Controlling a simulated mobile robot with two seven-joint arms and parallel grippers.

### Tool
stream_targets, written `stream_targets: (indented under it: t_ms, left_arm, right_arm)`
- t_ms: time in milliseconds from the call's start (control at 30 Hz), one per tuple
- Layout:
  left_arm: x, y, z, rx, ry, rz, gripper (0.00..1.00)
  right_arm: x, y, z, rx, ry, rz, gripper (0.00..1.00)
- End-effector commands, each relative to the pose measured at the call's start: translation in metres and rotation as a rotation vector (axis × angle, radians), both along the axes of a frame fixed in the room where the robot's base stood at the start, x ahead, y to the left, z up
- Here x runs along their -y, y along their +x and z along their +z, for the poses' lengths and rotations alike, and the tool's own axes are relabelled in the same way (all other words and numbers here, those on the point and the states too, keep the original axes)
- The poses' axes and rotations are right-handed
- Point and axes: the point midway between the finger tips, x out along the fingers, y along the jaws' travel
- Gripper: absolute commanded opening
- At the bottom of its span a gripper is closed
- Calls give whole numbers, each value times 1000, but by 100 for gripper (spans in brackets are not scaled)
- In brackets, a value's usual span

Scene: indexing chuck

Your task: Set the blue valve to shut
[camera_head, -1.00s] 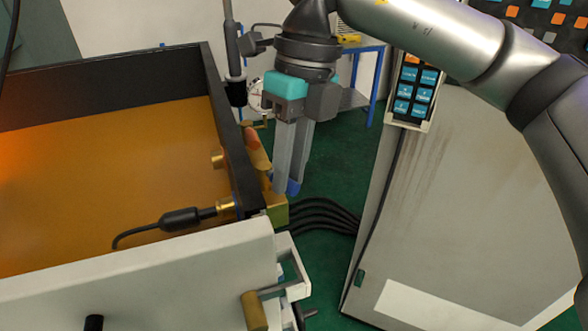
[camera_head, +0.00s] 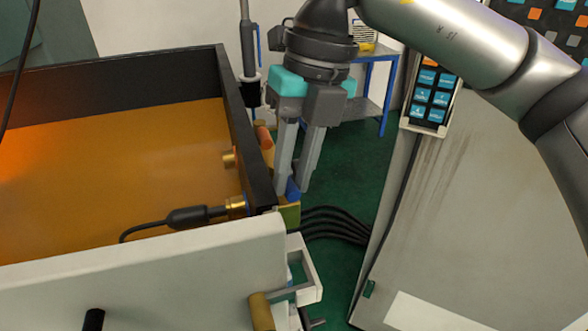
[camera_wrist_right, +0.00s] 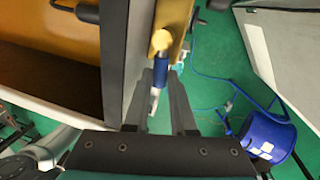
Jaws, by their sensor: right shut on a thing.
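The blue valve's handle (camera_head: 292,188) is on the outer right side of the black-walled tank, low near the front corner. Most of it is hidden behind my fingers in the head view. In the right wrist view the blue handle (camera_wrist_right: 160,72) lies between my fingertips, beside a round yellow-brass end (camera_wrist_right: 160,41). My right gripper (camera_head: 291,186) points down and is shut on the blue handle; its fingers also show in the wrist view (camera_wrist_right: 160,85). The exact valve angle cannot be told. My left gripper is not in view.
The tank's black wall (camera_head: 245,140) stands close to the left of my fingers. A white front panel (camera_head: 140,275) with a bracket lies in front. Black hoses (camera_head: 335,222) run right to a grey cabinet (camera_head: 455,210).

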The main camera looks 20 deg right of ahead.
Motion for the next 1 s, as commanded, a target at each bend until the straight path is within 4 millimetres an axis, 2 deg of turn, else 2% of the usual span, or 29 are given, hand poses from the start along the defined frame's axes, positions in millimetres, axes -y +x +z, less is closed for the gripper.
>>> stream_targets:
  t_ms: [133, 167, 433, 1000]
  left_arm:
    - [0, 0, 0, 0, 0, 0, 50]
    - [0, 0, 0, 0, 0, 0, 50]
    - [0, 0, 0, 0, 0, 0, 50]
    - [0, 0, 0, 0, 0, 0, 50]
  right_arm:
    - [0, 1, 1, 3, 2, -1, 0]
    - [0, 1, 1, 3, 2, -1, 25]
    - [0, 0, 1, 2, 1, 1, 53]
    - [-1, -1, 0, -1, 3, 5, 53]
